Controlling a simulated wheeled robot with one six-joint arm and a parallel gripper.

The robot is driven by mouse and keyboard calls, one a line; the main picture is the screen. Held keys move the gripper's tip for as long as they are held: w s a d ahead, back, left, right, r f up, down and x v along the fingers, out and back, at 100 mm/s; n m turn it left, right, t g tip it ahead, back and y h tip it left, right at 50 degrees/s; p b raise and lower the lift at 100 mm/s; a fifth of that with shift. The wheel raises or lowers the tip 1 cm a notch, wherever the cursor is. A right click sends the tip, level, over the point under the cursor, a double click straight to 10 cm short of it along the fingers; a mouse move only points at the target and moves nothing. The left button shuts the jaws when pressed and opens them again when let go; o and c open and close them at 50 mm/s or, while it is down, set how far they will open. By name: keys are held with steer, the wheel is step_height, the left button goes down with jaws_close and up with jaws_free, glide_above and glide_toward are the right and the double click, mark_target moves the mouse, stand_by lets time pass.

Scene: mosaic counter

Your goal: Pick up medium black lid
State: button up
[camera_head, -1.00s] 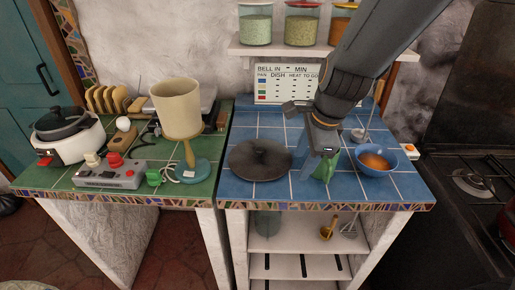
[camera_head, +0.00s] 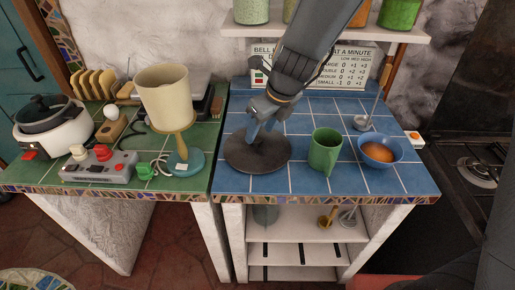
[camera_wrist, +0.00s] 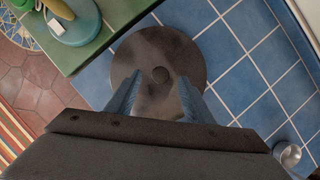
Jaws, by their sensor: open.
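The black lid (camera_head: 257,158) lies flat on the blue tiled counter, left of the green cup. In the wrist view the round dark lid (camera_wrist: 158,45) shows whole at its far side, with its small round knob (camera_wrist: 160,74) near its middle. My gripper (camera_head: 262,132) is above the lid and points down at it. In the wrist view my gripper's blue fingers (camera_wrist: 157,90) stand apart on either side of the knob, with nothing held between them. The knob is hidden by the fingers in the head view.
A green cup (camera_head: 324,151) and a blue bowl of orange soup (camera_head: 380,149) stand right of the lid. A lamp (camera_head: 165,100) stands to the left on the green counter (camera_head: 110,198). The front of the blue counter (camera_head: 310,184) is clear.

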mark_target(257, 144)
steer(key=shift+b+x, duration=0.35)
steer(key=shift+x, duration=1.15)
steer(key=shift+d, duration=0.1)
steer(key=shift+c, duration=0.5)
jaws_close()
